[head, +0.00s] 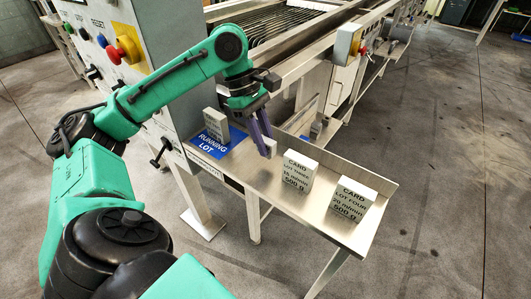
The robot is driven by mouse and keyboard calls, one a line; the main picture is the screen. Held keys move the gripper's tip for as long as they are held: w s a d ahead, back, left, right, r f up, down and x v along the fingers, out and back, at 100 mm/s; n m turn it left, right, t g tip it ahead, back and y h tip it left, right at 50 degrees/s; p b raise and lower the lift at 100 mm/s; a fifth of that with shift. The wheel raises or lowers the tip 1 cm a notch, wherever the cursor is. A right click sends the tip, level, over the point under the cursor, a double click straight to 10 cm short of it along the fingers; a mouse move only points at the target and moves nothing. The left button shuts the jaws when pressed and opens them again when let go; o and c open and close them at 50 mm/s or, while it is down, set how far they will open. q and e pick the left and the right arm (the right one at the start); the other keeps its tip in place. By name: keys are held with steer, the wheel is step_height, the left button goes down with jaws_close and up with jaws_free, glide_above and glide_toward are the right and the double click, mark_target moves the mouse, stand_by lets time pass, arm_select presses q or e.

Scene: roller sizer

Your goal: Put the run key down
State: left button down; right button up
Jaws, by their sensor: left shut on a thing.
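My left gripper (264,139) has purple fingers that point down over the steel shelf. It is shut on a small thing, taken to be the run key. The fingers hide most of it, and its shape cannot be made out. A small pale piece (271,147) shows right by the fingertips. I cannot tell whether it is part of the held thing or stands behind it, or whether the held thing touches the shelf. The steel shelf (262,178) has bare metal below and left of the fingers. My right gripper is not in view.
A raised lip edges the shelf's right side.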

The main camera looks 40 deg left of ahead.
arm_select(q)
step_height(320, 180, down, 2)
steer(key=shift+s+f, duration=0.1)
steer(key=shift+f, duration=0.2)
steer(key=c, duration=0.7)
jaws_free()
steer(key=shift+c, duration=0.2)
